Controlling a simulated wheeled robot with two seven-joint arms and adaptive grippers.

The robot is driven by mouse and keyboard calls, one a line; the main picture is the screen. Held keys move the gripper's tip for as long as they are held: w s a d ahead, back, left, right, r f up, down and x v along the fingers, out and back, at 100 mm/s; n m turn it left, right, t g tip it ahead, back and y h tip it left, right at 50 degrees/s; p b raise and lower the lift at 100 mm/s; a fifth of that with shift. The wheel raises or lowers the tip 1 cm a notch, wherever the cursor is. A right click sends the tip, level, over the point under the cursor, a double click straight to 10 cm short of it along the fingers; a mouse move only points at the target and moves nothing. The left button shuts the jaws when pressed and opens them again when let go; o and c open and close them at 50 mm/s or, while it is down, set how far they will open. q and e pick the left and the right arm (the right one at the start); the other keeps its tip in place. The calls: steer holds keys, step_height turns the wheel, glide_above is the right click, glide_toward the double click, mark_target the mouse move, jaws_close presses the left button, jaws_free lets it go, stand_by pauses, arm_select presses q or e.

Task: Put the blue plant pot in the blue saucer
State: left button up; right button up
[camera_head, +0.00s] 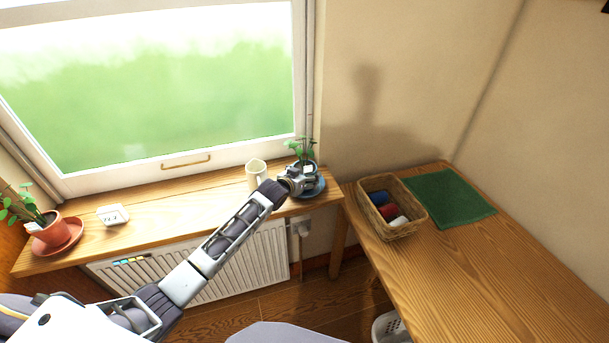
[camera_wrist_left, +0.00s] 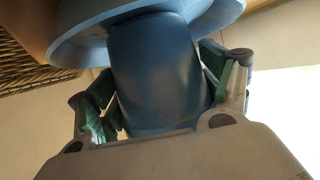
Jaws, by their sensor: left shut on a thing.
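The blue plant pot (camera_head: 312,168) with a green plant stands upright at the right end of the windowsill. In the left wrist view the pot (camera_wrist_left: 155,75) fills the space between the fingers. The blue saucer (camera_head: 319,190) is at the pot's base, and its rim shows at the top of the left wrist view (camera_wrist_left: 75,45). My left gripper (camera_head: 300,182) is shut on the pot from the near side. The pot's base is within the saucer's outline; I cannot tell if it touches the saucer's floor. My right gripper is out of view.
A cream mug (camera_head: 256,172) stands just left of the pot. A wicker basket (camera_head: 400,228) and green mat (camera_head: 450,197) lie on the wooden table (camera_head: 480,270) at right.

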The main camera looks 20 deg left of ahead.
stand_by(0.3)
arm_select(q)
steer(key=o, duration=1.4)
steer(key=shift+f, duration=0.1)
steer(key=shift+r, duration=0.2)
steer(key=shift+s, duration=0.15)
steer(key=shift+b+v, duration=0.35)
steer(key=shift+v, duration=5.5)
